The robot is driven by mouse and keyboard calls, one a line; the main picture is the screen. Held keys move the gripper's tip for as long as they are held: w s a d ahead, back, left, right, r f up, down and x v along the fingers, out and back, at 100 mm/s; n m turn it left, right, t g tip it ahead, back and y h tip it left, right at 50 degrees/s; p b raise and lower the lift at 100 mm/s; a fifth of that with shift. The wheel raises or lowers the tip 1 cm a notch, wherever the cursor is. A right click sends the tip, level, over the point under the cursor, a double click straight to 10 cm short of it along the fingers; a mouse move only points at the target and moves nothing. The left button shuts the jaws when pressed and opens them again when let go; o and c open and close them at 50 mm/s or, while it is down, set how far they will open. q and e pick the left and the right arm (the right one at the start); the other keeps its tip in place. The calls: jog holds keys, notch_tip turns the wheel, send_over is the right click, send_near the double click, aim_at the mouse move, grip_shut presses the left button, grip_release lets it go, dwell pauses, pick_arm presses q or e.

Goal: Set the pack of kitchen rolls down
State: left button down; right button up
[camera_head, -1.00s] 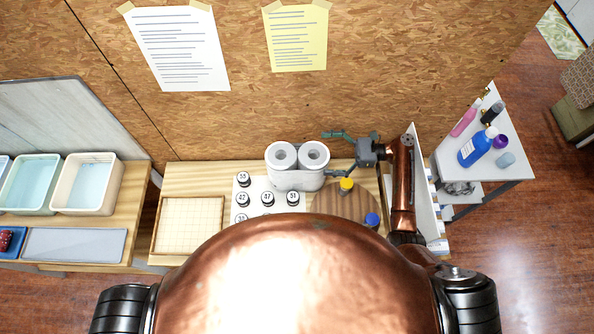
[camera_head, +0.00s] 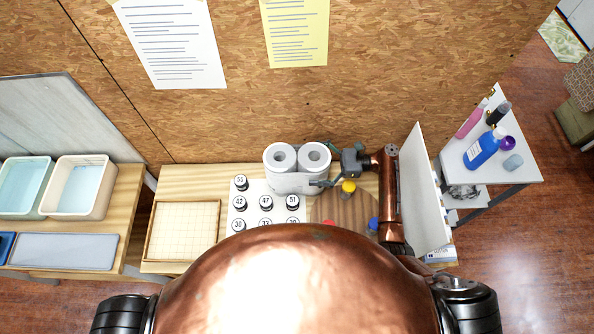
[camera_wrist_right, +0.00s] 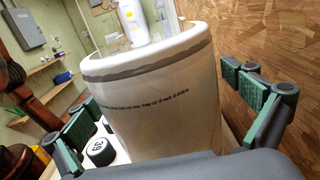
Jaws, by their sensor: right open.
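The pack of kitchen rolls (camera_head: 297,182), two upright white rolls in a clear wrap, stands at the back of the wooden table (camera_head: 175,185), by the wall. My right gripper (camera_head: 328,166) is at its right side, jaws open, one finger toward the wall and one toward the front. In the right wrist view the pack (camera_wrist_right: 160,115) fills the space between the green-padded fingers (camera_wrist_right: 165,118); gaps seem to show at the sides, but I cannot tell if a finger touches. My left gripper is out of view.
A round wooden board (camera_head: 330,208) with a yellow-topped item (camera_head: 348,187) is near my right arm. A shallow tray (camera_head: 183,230) lies left. A white panel (camera_head: 425,190) stands right.

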aim_at(302, 163)
jog(key=a, duration=0.3)
jog(key=shift+r, duration=0.1)
jog(key=shift+c, duration=0.8)
jog(key=c, duration=1.9)
